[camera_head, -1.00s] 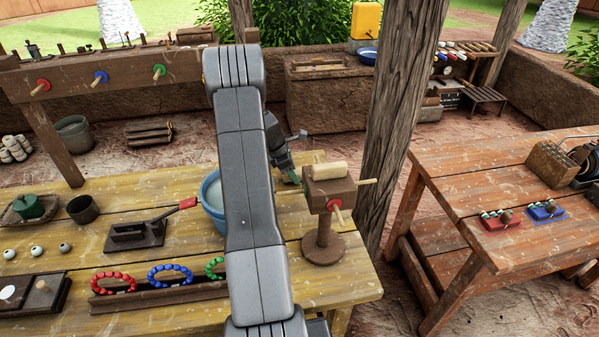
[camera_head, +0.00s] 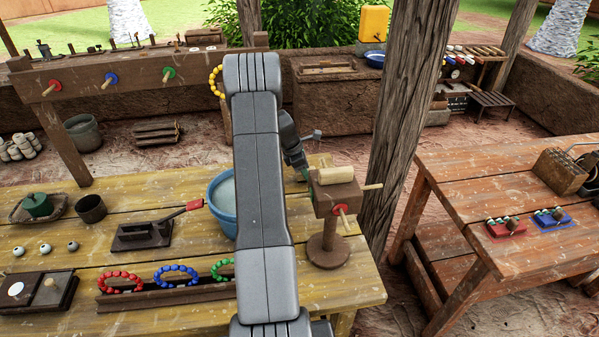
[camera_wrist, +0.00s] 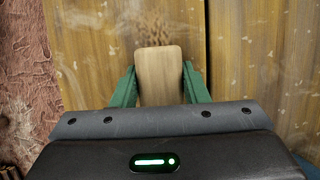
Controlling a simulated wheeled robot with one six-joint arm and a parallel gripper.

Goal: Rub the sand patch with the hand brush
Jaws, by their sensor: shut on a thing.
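In the wrist view, my gripper (camera_wrist: 157,86) has green fingers shut on a pale wooden block, which looks like the back of the hand brush (camera_wrist: 159,72). Its bristles are hidden beneath it. A speckled brown area, likely the sand patch (camera_wrist: 152,27), shows on the planks just beyond the brush's far end. I cannot tell whether the brush touches the planks. In the head view, my arm hides most of the gripper; a bit of a green finger shows behind the wooden stand. The brush and the patch cannot be made out there.
The yellow plank table (camera_head: 180,255) holds a blue bucket (camera_head: 213,200) left of my gripper and a wooden stand (camera_head: 330,210) close on its right. A bead rack (camera_head: 170,292) lies in front. A thick post (camera_head: 400,130) and an orange-brown table (camera_head: 480,190) are to the right.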

